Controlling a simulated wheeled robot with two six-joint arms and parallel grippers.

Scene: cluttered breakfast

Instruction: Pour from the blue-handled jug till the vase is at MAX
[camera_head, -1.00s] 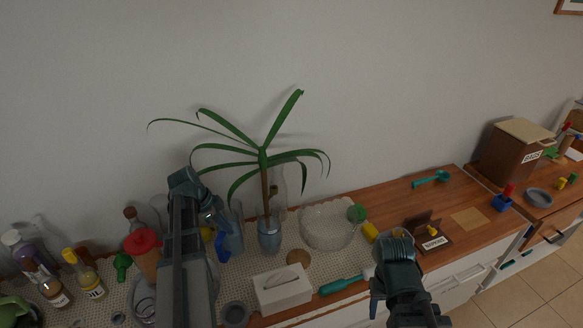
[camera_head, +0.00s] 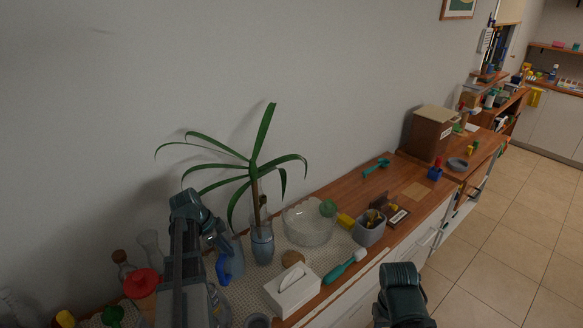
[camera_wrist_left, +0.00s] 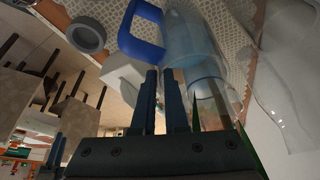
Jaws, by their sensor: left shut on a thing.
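The clear bluish jug (camera_head: 236,258) with its blue handle (camera_head: 222,268) is left of the vase in the head view, looking upright. My left gripper (camera_head: 224,240) is at the jug, shut on its handle; my forearm hides part of it. In the left wrist view the blue handle (camera_wrist_left: 140,32) is just beyond my fingertips (camera_wrist_left: 160,72), with the jug's body (camera_wrist_left: 188,42) beside it. The bluish glass vase (camera_head: 262,246) holds a long-leaved plant (camera_head: 254,165) and stands close to the jug's right. Its MAX mark and level are unreadable. My right gripper (camera_head: 400,280) is at the front; its jaws are unclear.
A white tissue box (camera_head: 292,292) stands in front of the vase. A glass bowl (camera_head: 308,222) and a grey container (camera_head: 370,228) are to the right. A red-lidded jar (camera_head: 142,284) is to the left. Bare wood (camera_head: 350,195) lies farther right.

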